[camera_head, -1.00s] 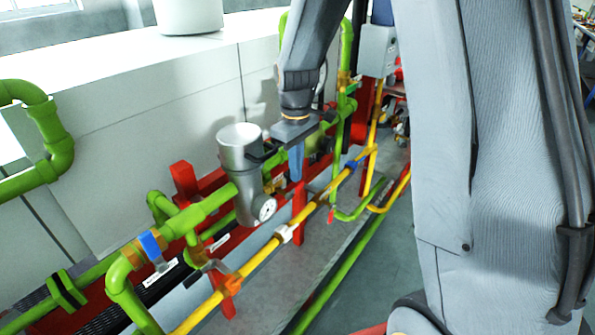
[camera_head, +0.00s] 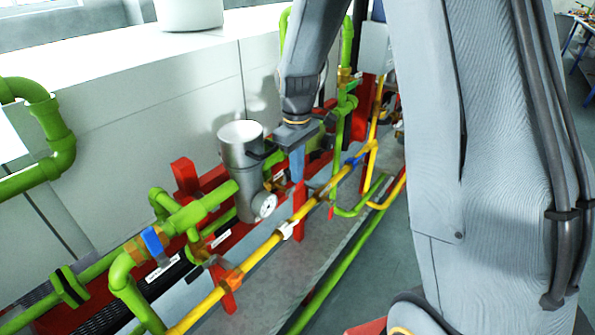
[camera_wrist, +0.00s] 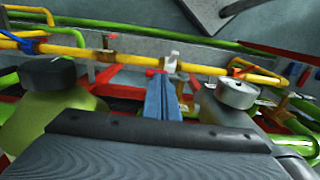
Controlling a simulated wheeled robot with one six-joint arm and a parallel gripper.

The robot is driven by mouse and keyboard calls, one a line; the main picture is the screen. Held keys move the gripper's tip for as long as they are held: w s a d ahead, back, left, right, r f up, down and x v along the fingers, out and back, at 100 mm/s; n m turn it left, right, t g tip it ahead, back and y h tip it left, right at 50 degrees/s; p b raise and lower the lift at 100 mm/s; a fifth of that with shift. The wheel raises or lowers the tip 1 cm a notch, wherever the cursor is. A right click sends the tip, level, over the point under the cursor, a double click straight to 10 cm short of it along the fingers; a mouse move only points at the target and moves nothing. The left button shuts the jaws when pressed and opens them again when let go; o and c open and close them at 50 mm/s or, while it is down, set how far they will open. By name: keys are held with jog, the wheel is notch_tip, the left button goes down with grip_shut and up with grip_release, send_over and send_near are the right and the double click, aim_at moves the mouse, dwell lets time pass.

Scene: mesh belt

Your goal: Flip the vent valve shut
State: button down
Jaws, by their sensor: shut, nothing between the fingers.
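My gripper (camera_head: 297,170) points down beside the metal cylinder with a gauge, behind the yellow pipe. Its blue fingers (camera_wrist: 160,97) are together and empty in the wrist view. No label marks the vent valve, so I cannot tell which valve it is. One valve with a blue handle (camera_head: 151,243) is on the green pipe at the left. Another blue handle (camera_head: 352,160) is on the yellow pipe to the right of my gripper; it also shows in the wrist view (camera_wrist: 14,39). An orange fitting (camera_head: 233,279) is lower on the yellow pipe, apart from my fingers.
The metal cylinder (camera_head: 240,150) stands close left of my gripper. The yellow pipe (camera_head: 262,251) runs along the front, with a white clip (camera_head: 287,230). Red supports (camera_head: 299,203) stand close to the fingers. Grey floor (camera_head: 375,258) is open at the right.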

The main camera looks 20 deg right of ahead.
jog(key=shift+w+d+f, duration=0.2)
jog(key=shift+d+f, duration=0.1)
dwell(0.4)
jog(key=shift+w+d+f, duration=0.2)
jog(key=shift+d+f, duration=0.05)
jog(key=shift+f, duration=0.25)
jog(key=shift+w+d+f, duration=0.1)
jog(key=shift+d+f, duration=0.05)
jog(key=shift+f, duration=0.45)
jog(key=shift+w+d+f, duration=0.1)
jog(key=shift+d+f, duration=0.05)
jog(key=shift+f, duration=0.4)
jog(key=shift+r+p, duration=0.7)
jog(key=shift+r, duration=0.1)
